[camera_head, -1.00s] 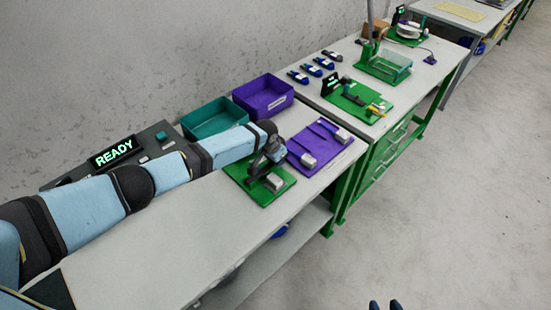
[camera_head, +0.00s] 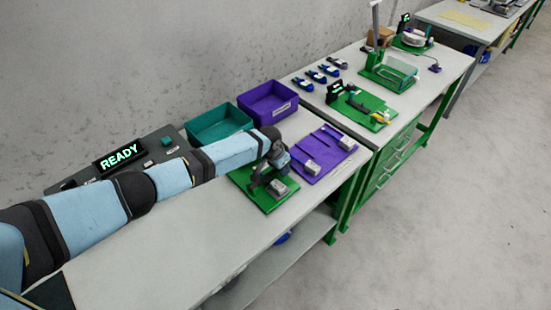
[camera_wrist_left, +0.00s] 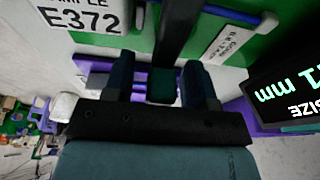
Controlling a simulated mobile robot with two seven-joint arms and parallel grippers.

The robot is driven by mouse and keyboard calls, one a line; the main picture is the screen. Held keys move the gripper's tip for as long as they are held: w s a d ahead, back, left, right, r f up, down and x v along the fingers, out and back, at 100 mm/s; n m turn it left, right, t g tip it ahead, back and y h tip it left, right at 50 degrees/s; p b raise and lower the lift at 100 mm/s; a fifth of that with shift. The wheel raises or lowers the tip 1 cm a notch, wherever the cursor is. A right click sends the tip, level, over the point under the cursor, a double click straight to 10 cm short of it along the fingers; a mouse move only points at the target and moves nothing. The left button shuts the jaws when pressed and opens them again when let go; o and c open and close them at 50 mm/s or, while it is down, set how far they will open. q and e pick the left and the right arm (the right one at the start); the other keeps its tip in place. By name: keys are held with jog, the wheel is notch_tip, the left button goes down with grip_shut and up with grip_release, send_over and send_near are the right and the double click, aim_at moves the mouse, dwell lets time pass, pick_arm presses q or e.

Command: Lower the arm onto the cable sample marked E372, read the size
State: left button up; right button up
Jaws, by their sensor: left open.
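My left gripper (camera_head: 266,170) is over a green board (camera_head: 267,203) with a grey block (camera_head: 278,188) on it. In the left wrist view the gripper (camera_wrist_left: 161,80) is open. Its two dark fingers stand either side of a dark bar (camera_wrist_left: 178,35) with a small teal block at its end; whether they touch it I cannot tell. A white label reading E372 (camera_wrist_left: 92,15) lies on green at the top left. A black display (camera_wrist_left: 292,95) at the right shows upside-down SIZE and mm; its figure is cut off by the frame edge.
A purple board (camera_head: 325,150) lies right of the green one. Teal (camera_head: 218,125) and purple (camera_head: 268,102) bins stand behind. A READY panel (camera_head: 119,156) is at the left. Another green board (camera_head: 365,108) sits farther along. The bench's near left surface is clear.

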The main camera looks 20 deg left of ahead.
aim_at(271, 173)
pick_arm(q)
jog(key=v, duration=1.3)
jog(key=shift+a, duration=0.2)
jog(key=shift+s, duration=0.1)
jog(key=s+d+f+t+h, duration=0.1)
jog(key=s+d+f, duration=0.2)
jog(key=s, duration=0.3)
jog(key=s+d+f+t+h+p, duration=0.1)
jog(key=s+d+f, duration=0.1)
jog(key=s, duration=0.4)
jog(key=s+d+f+n+t+h+p, duration=0.1)
jog(key=s+d+f+h, duration=0.1)
jog(key=s+d+f, duration=0.1)
jog(key=shift+s+d+f+t, duration=0.2)
jog(key=shift+s+f, duration=0.15)
jog(key=shift+s, duration=0.35)
jog(key=shift+s+d+f+t, duration=0.2)
jog(key=shift+s+f, duration=0.15)
jog(key=shift+s, duration=0.35)
jog(key=s+a+r+n+t+y+p, duration=0.1)
jog(key=s+a, duration=0.3)
jog(key=s, duration=0.4)
jog(key=s+a+r+n+t+y+p, duration=0.1)
jog(key=s+a+t, duration=0.2)
jog(key=s, duration=0.6)
jog(key=shift+s+a+t, duration=0.3)
jog(key=shift+s+a, duration=0.05)
jog(key=shift+a, duration=0.05)
